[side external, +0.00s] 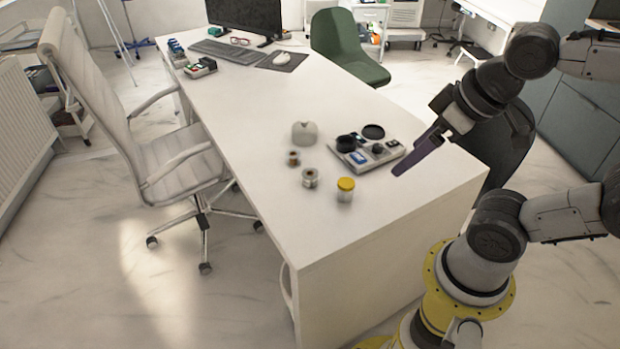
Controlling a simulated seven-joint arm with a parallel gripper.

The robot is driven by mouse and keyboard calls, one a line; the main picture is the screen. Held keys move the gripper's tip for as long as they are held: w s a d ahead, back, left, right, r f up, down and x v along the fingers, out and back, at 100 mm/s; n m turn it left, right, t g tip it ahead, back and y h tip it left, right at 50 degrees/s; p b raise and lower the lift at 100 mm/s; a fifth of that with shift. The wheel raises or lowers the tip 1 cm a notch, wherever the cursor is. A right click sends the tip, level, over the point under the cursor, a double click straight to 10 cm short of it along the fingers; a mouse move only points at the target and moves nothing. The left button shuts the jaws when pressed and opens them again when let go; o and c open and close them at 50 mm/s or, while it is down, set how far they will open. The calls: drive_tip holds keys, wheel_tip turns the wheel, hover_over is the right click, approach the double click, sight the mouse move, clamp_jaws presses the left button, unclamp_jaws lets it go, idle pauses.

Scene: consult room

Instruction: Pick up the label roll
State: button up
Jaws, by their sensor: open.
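My gripper (402,168) hangs above the right part of the white desk, with its dark purple fingers slanting down to the left. It is open, and I see nothing between its fingers. I cannot tell for sure which thing is the label roll. A small silvery roll-like piece (310,178) stands on the desk left of the gripper, apart from it. A smaller brownish, spool-like piece (293,159) stands just behind it. A rounded white piece (304,132) stands farther back.
A yellow-lidded jar (345,189) stands near the silvery piece. A grey tray (393,147) with dark round items lies between the gripper and the small pieces. The white desk (265,115) is clear in its middle; a monitor (245,15) and keyboard (216,51) are at the far end.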

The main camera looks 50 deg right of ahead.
drive_tip(key=w+d+r+n+h, duration=0.1)
drive_tip(key=w+r+n, duration=0.1)
drive_tip(key=w+n, duration=0.25)
drive_tip(key=w+d+r+n, duration=0.1)
drive_tip(key=w+r+n, duration=0.2)
drive_tip(key=w+n, duration=0.15)
drive_tip(key=n+g+h, duration=0.2)
drive_tip(key=n+g, duration=0.3)
drive_tip(key=n, duration=0.6)
hover_over(310, 173)
drive_tip(key=a, duration=0.2)
drive_tip(key=f, duration=1.9)
drive_tip(key=s+f, duration=0.1)
drive_tip(key=f, duration=0.8)
drive_tip(key=shift+f, duration=0.4)
drive_tip(key=shift+w+d+x, duration=0.15)
drive_tip(key=shift+w+x, duration=0.05)
drive_tip(key=shift+x, duration=1.25)
drive_tip(key=shift+w+d+x, duration=0.15)
drive_tip(key=shift+x, duration=1.25)
drive_tip(key=shift+r, duration=0.1)
